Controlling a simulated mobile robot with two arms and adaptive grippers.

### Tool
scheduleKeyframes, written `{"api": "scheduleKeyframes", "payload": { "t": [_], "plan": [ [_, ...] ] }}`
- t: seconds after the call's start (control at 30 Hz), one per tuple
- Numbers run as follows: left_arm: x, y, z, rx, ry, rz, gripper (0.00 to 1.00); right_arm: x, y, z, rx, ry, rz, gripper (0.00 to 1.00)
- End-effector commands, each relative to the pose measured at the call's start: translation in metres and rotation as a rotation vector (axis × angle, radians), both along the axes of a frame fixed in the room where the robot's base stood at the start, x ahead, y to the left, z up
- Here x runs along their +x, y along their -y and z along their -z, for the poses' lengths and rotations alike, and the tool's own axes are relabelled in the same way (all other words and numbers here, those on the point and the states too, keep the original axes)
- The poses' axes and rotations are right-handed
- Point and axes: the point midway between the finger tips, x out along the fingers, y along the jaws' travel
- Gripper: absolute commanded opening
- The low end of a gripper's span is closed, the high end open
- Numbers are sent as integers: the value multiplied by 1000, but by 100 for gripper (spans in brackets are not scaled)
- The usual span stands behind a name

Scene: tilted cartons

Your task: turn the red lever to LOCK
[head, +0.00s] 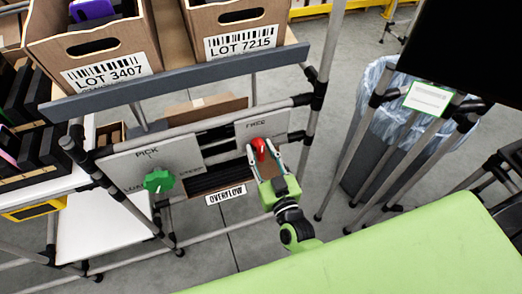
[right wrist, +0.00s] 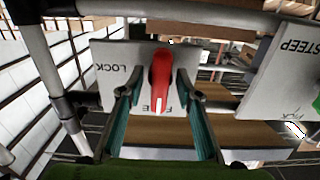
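The red lever (head: 260,149) is mounted on a grey plate (head: 252,125) at the right end of the rack's front. In the right wrist view the lever (right wrist: 160,72) points at the word FREE and covers its middle letters. The word LOCK shows upside down on the plate (right wrist: 113,88), to the left of the lever. My right gripper (head: 264,163) reaches up to the lever. In the wrist view its two fingers (right wrist: 160,90) stand apart, one on each side of the lever, with gaps visible. My left gripper is not in view.
A green knob (head: 159,181) sits on another plate marked PICK, to the left. An OVERFLOW label (head: 226,195) hangs between the plates. Cartons LOT 3407 (head: 92,45) and LOT 7215 (head: 238,28) stand tilted above. A bin with a plastic liner (head: 385,120) stands at right.

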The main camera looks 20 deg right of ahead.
Motion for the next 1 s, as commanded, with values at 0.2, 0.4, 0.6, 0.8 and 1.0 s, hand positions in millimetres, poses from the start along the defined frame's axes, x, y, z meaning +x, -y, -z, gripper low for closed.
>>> {"api": "scheduleKeyframes", "payload": {
  "t": [0.2,0.4,0.6,0.8,1.0],
  "plan": [
    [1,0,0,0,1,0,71,0,0,0,0,0,0,2],
    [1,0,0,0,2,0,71,0,0,0,7,1,0,2],
    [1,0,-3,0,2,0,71,0,0,-1,62,-1,-1,2],
    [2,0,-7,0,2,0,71,0,0,-1,192,-6,-2,2],
    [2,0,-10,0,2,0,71,0,0,-2,375,-11,-1,2]
  ]
}}
